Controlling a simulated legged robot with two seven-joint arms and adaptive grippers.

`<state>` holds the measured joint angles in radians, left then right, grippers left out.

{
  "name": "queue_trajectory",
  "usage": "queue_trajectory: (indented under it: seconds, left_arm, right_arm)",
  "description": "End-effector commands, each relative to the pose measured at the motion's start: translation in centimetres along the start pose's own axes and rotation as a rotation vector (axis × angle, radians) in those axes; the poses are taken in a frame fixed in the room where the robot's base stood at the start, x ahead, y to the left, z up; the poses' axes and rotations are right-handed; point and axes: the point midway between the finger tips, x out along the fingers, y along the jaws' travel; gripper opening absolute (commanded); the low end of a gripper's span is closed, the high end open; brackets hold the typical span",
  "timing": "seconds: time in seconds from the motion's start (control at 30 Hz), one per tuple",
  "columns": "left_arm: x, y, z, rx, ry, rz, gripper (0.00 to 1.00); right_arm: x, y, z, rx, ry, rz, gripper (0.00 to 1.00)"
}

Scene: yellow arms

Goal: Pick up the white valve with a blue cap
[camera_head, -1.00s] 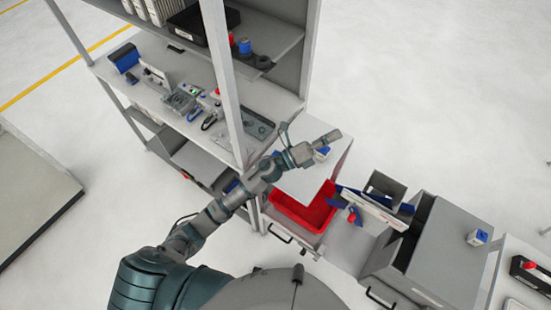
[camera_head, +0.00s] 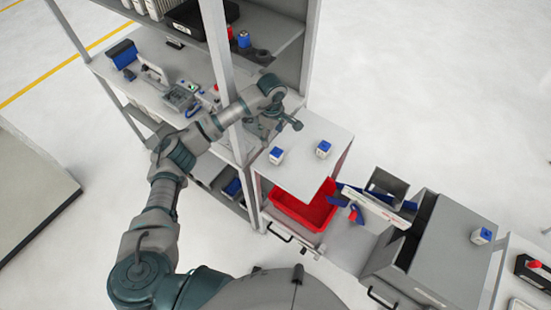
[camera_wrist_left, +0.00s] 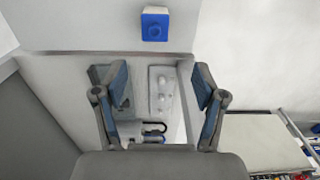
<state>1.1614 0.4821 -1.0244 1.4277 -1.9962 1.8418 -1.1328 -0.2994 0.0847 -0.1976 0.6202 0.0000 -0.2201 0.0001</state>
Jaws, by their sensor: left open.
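White valves with blue caps stand on the pale top beside the shelf: one at the left (camera_head: 276,155) and one at the right (camera_head: 323,149). A third similar valve (camera_head: 481,235) stands on the grey box at the right. My left gripper (camera_head: 279,126) is above the shelf's right end, just beyond the left valve, apart from it. In the left wrist view its two fingers (camera_wrist_left: 161,100) are spread with nothing gripped. One blue-capped valve (camera_wrist_left: 154,25) shows at the top of that view, past the fingertips; I cannot tell which one. My right gripper is not in view.
The shelf's upright post (camera_head: 217,65) stands close to my left forearm. Tools and parts (camera_head: 180,98) lie on the shelf. A red bin (camera_head: 302,212) sits below the pale top. Grey open boxes (camera_head: 387,187) are at the right.

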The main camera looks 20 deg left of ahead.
Motion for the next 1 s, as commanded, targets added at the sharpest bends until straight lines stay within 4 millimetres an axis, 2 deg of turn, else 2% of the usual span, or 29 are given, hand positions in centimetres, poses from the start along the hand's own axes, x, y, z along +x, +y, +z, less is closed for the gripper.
queue_trajectory:
  seconds: [0.03, 0.2, 0.5, 0.8, 1.0]
  left_arm:
    - [1.9, 0.0, 0.1, 0.0, -0.002, -0.002, 0.71]
    - [4.9, 0.1, 0.3, 0.0, -0.002, 0.001, 0.71]
    - [6.8, 0.2, 0.4, 0.001, -0.004, 0.003, 0.71]
    - [11.2, 0.6, 0.9, 0.0, -0.004, 0.001, 0.71]
    - [11.1, 0.7, 0.9, 0.0, -0.003, 0.004, 0.71]
  right_arm:
    - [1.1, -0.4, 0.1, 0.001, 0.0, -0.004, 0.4]
    - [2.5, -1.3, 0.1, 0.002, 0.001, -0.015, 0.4]
    - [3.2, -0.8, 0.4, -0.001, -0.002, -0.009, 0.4]
    - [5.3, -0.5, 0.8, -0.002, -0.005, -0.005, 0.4]
    - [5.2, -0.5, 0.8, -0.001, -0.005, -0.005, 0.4]
